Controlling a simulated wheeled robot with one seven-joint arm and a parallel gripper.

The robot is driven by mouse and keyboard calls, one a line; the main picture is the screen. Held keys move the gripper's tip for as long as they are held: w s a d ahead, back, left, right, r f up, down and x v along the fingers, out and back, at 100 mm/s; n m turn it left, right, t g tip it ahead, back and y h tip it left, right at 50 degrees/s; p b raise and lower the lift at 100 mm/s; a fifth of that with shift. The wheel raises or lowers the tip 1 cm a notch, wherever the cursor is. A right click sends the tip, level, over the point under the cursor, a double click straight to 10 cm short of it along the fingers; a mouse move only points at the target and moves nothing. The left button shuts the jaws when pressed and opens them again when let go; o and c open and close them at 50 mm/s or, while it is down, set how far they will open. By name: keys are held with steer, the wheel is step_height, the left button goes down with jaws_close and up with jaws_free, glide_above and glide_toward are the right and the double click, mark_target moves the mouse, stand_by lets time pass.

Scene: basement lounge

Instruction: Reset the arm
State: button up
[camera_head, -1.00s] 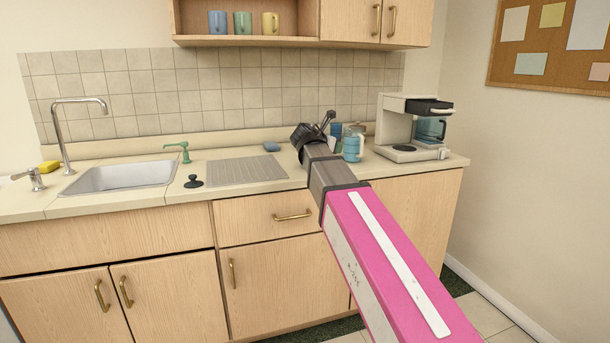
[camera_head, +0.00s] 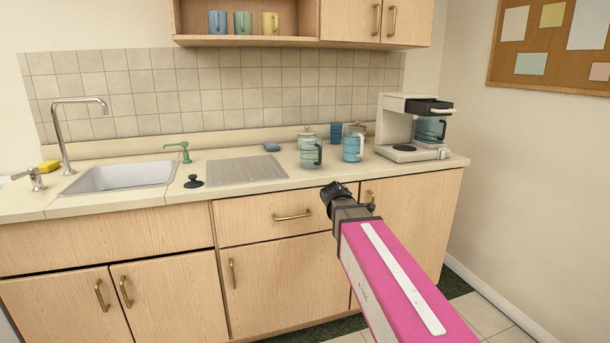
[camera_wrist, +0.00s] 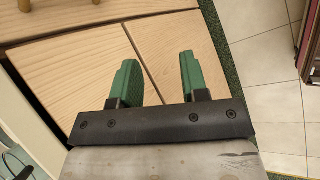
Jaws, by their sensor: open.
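My arm is pink with a dark wrist and reaches in from the lower right of the head view. Its end, at my gripper, is in front of the drawer fronts, below the counter edge. In the wrist view my gripper (camera_wrist: 158,80) has two green fingers spread apart, with nothing between them. Behind the fingers are the pale wooden cabinet fronts (camera_wrist: 75,65). In the head view the fingers are hidden behind the wrist.
The counter (camera_head: 240,192) holds a sink (camera_head: 125,177), a glass pot (camera_head: 310,155), a blue jar (camera_head: 352,148) and a coffee maker (camera_head: 405,130). Brass handles (camera_head: 292,216) stick out from the cabinets.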

steer(key=s+d+f+m+g+y, duration=0.2)
steer(key=s+f+m+g+y, duration=0.3)
steer(key=s+f+m, duration=1.1)
step_height(320, 180, down, 5)
steer(key=shift+s+d+r+g, duration=0.1)
steer(key=shift+s+d+g, duration=0.25)
steer(key=shift+s, duration=0.55)
